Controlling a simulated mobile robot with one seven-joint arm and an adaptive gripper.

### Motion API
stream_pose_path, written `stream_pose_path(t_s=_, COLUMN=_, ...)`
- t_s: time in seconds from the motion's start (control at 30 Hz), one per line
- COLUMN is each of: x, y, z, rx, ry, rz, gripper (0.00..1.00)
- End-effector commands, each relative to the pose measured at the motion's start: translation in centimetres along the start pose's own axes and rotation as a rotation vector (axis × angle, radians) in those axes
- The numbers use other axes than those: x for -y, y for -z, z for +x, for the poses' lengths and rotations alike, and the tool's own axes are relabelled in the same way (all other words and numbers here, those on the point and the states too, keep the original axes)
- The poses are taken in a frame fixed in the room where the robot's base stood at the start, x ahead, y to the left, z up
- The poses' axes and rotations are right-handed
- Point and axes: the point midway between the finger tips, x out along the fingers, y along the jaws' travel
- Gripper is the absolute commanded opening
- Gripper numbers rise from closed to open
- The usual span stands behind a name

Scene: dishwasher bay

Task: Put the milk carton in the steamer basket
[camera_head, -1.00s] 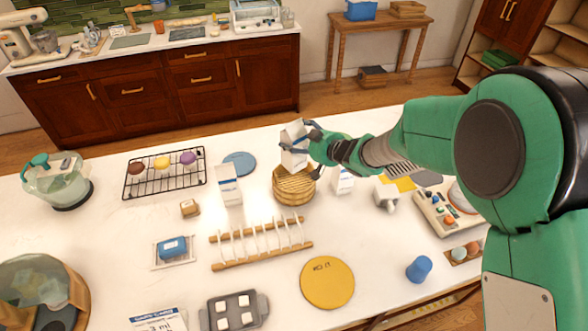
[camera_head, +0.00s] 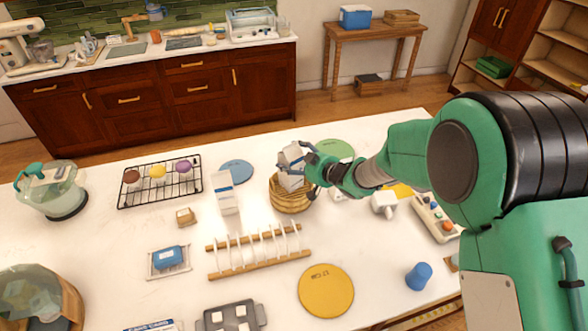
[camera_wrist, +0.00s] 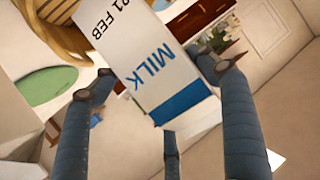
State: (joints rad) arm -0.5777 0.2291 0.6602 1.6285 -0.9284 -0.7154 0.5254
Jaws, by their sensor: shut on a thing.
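The milk carton (camera_head: 290,170), white with a blue band and "MILK" lettering, is held tilted over the steamer basket, its lower end at or just inside the rim. In the wrist view the carton (camera_wrist: 150,65) sits between my fingers. My gripper (camera_head: 308,163) is shut on it from the right; its fingers (camera_wrist: 163,88) also show in the wrist view. The round woven steamer basket (camera_head: 291,201) stands on the white counter below. Its edge (camera_wrist: 60,22) shows at the wrist view's upper left. The carton hides part of the basket's inside.
A similar white carton (camera_head: 225,193) stands left of the basket. A wooden dish rack (camera_head: 258,252) is in front, a blue disc (camera_head: 236,171) behind left and a green disc (camera_head: 336,149) behind right. A white mug (camera_head: 384,204) stands to the right.

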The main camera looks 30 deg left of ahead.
Motion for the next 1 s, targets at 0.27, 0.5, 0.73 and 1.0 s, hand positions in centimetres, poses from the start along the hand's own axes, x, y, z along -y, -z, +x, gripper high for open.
stream_pose_path(t_s=0.27, x=-0.1, y=0.2, z=0.0, rx=-0.004, ry=0.000, rz=-0.002, gripper=0.16)
stream_pose_path(t_s=0.5, x=0.0, y=-0.8, z=0.4, rx=-0.003, ry=0.000, rz=0.000, gripper=0.16)
stream_pose_path(t_s=0.73, x=-0.1, y=-2.9, z=1.3, rx=-0.003, ry=0.000, rz=0.000, gripper=0.16)
stream_pose_path(t_s=1.0, x=-0.1, y=-3.2, z=1.5, rx=-0.004, ry=-0.001, rz=-0.001, gripper=0.16)
